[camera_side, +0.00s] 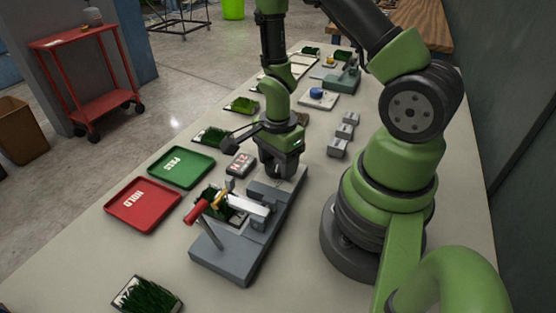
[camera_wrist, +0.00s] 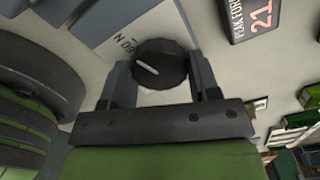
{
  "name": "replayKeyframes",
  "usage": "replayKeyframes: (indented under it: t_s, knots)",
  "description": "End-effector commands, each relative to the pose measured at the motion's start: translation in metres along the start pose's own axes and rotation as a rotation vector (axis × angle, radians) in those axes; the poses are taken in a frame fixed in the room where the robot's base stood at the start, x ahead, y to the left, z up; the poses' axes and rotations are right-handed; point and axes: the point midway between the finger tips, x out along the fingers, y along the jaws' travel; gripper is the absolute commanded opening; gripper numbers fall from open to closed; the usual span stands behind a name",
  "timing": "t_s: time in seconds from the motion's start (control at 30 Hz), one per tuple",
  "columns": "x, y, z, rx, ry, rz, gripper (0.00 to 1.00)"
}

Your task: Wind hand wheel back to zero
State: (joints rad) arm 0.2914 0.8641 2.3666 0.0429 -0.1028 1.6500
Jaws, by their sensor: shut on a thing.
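The hand wheel (camera_wrist: 165,62) is a dark, faceted round knob with a short white mark on its face, seen in the wrist view. My gripper (camera_wrist: 160,76) has one finger on each side of the wheel and is shut on it. In the side view my gripper (camera_side: 279,173) points down at the back end of the grey test fixture (camera_side: 225,263) and hides the wheel. The fixture also shows in the wrist view (camera_wrist: 105,22), with partly covered lettering near the wheel. A red-handled lever (camera_side: 197,212) stands at the fixture's front, beside a turf sample.
A small display (camera_side: 240,163) stands left of my gripper; in the wrist view the display (camera_wrist: 258,15) reads "PEAK FORCE 21". A green PASS tray (camera_side: 181,167) and red HOLD tray (camera_side: 146,205) lie left. Small grey blocks (camera_side: 338,147) stand right. Several turf samples line the bench.

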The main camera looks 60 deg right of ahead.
Motion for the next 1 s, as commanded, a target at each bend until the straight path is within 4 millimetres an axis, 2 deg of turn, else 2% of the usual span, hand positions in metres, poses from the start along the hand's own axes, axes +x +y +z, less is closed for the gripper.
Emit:
replayKeyframes:
  t_s: [0.37,1.0]
  knots:
    - [-0.0001,-0.0002,0.0005,-0.190,-0.002,-0.001,0.32]
    - [0.0000,-0.0004,0.0010,-0.793,-0.001,-0.001,0.32]
